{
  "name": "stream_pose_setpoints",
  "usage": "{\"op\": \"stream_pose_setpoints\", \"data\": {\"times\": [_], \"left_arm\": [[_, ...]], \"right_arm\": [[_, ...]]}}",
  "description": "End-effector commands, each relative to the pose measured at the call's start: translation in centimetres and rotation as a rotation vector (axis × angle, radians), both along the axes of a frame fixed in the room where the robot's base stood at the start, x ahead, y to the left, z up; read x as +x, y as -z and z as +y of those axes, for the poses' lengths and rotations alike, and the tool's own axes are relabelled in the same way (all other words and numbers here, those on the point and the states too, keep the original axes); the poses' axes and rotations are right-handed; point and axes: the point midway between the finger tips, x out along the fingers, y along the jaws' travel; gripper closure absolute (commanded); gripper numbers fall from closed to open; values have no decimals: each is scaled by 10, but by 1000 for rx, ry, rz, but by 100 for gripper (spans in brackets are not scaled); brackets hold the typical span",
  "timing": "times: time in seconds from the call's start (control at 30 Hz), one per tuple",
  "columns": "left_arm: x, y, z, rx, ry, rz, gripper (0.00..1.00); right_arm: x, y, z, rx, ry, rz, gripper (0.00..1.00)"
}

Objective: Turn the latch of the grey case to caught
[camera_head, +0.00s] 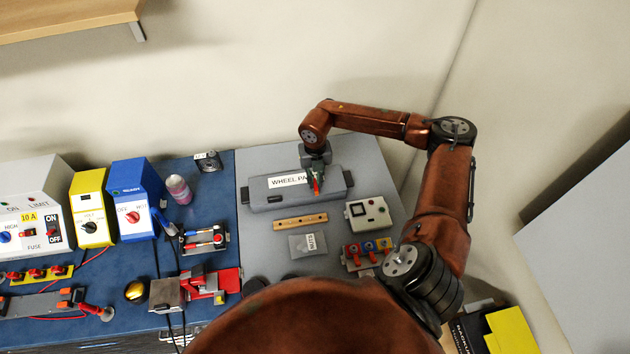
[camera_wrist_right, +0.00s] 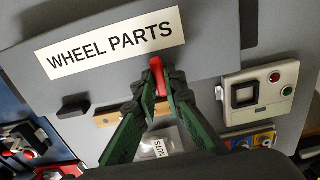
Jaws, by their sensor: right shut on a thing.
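The grey case (camera_head: 270,197) lies closed on the grey part of the bench, with a white "WHEEL PARTS" label on its lid. It also fills the upper part of the right wrist view (camera_wrist_right: 215,30). Its red latch (camera_head: 317,187) is at the front edge, right of the middle. In the wrist view the red latch (camera_wrist_right: 157,76) stands between the fingertips, roughly in line with them. My right gripper (camera_wrist_right: 160,95) is shut on the latch; it reaches down over the case in the head view (camera_head: 316,172). The catch itself is hidden by the fingers. My left gripper is not in view.
In front of the case lie a wooden strip (camera_head: 300,222), a small grey packet (camera_head: 308,245), a white box with a screen (camera_head: 369,212) and a block with coloured switches (camera_head: 367,250). Tools and power units crowd the blue mat (camera_head: 215,185) at left. A wall stands behind.

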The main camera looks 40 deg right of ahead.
Motion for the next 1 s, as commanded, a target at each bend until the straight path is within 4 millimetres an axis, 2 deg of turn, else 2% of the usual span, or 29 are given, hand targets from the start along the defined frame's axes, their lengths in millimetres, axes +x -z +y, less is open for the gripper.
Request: {"op": "stream_pose_setpoints", "data": {"times": [0.57,0.6,0.8,1.0], "left_arm": [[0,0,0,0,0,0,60],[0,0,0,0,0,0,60],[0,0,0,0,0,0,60],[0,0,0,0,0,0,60]], "right_arm": [[1,-1,0,1,29,-2,100],[1,-1,0,1,29,-2,87],[0,-1,0,0,28,-1,74],[0,0,0,0,28,0,72]]}}
